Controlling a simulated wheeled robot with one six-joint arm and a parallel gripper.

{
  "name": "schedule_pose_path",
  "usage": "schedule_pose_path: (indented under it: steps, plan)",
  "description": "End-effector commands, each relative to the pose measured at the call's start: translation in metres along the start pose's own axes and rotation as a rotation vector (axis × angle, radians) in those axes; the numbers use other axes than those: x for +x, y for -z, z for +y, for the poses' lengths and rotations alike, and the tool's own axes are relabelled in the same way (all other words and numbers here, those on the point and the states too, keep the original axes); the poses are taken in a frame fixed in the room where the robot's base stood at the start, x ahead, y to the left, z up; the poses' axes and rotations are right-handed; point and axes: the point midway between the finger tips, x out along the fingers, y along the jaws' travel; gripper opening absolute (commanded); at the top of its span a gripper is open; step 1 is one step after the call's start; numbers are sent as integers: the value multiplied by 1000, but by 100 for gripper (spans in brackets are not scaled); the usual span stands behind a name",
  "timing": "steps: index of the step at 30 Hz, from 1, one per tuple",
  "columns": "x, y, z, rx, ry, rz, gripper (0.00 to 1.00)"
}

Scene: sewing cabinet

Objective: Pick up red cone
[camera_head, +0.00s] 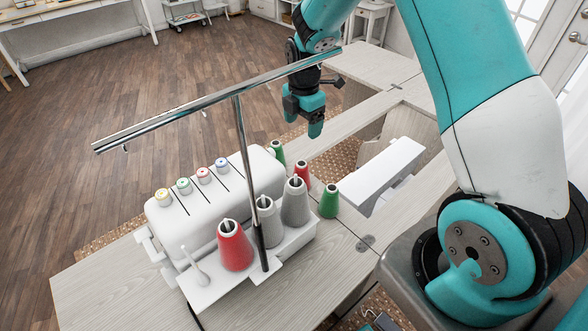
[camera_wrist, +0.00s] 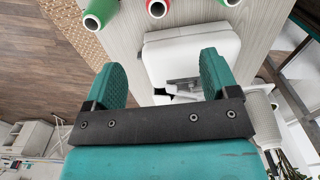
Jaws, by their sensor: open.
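A larger red cone (camera_head: 235,247) stands upright on the front of the white serger (camera_head: 219,207), beside grey cones (camera_head: 268,220). A smaller red cone (camera_head: 302,173) stands on the cabinet top between two green cones (camera_head: 329,202). The smaller red one appears to be the red cone at the top edge of the wrist view (camera_wrist: 157,8), partly cut off. My gripper (camera_head: 303,118) hangs above the cabinet, behind and above these cones. In the wrist view its two fingers (camera_wrist: 163,70) are wide apart with nothing held between them.
A metal thread stand (camera_head: 245,170) rises over the serger, its long bar reaching toward my gripper. A white machine (camera_head: 382,172) sits in the cabinet, right of the small cones. Bare wooden top (camera_head: 345,255) lies in front. Green cones (camera_wrist: 99,12) flank the red one.

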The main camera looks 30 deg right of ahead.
Motion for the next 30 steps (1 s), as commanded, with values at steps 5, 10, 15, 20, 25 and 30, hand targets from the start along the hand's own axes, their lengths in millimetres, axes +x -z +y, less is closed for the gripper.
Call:
schedule_pose_path:
  steps: [5, 10, 15, 20, 25, 30]
  plan:
    - [21, -1, -2, 2, 8, 2, 80]
    - [59, -4, -3, 6, 7, 2, 80]
    - [95, -4, -3, 6, 5, 1, 80]
    - [116, -3, -2, 5, 2, 1, 80]
    - [125, -2, -1, 3, 1, 0, 80]
    - [145, -2, -2, 2, 3, 1, 80]
